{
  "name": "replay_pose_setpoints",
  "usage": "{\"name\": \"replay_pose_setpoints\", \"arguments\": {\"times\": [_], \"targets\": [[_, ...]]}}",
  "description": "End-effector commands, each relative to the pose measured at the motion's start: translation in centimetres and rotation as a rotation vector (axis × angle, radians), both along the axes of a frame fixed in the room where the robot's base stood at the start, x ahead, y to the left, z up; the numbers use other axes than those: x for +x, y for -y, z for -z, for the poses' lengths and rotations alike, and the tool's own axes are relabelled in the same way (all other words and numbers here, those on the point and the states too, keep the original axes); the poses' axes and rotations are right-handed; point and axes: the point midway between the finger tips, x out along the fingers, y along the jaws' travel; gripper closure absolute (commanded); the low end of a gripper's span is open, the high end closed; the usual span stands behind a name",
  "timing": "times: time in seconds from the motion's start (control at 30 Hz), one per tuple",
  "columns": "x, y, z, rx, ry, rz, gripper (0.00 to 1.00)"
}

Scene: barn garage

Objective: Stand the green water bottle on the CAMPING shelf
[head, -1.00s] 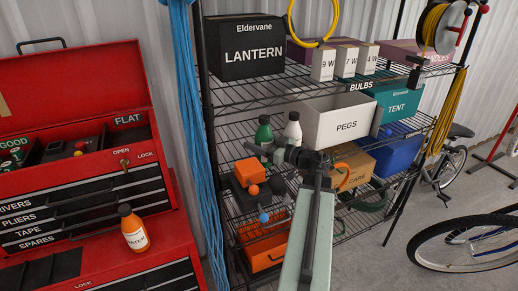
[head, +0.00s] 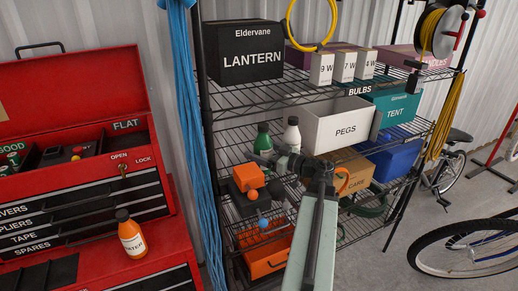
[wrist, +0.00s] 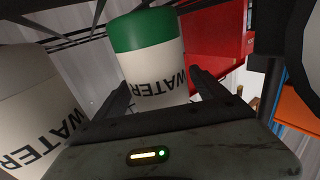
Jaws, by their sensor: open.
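The green water bottle (head: 263,137) stands upright on the middle wire shelf (head: 232,150), left of a white bottle (head: 292,133). In the wrist view the green-topped bottle (wrist: 150,55) shows with its WATER label upside down, just beyond and between my fingers. My gripper (head: 262,160) is open in front of the bottle's lower part, with gaps beside it in the wrist view (wrist: 163,92). I cannot read a CAMPING label.
The white PEGS bin (head: 335,127) and the teal TENT box (head: 395,107) stand right of the bottles. Orange items (head: 250,177) sit below. The LANTERN box (head: 240,48) is on the shelf above. An orange bottle (head: 131,235) stands on the red tool chest (head: 100,265).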

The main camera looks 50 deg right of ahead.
Motion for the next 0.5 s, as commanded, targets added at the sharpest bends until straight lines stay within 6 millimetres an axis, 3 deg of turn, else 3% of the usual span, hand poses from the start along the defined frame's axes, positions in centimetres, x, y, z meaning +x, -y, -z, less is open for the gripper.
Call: {"name": "replay_pose_setpoints", "arguments": {"times": [0.3, 0.5], "targets": [[-7.8, 1.2, 0.0, 0.000, 0.000, 0.003, 0.18], [-10.0, 1.6, 0.0, 0.000, 0.000, 0.000, 0.18]]}}
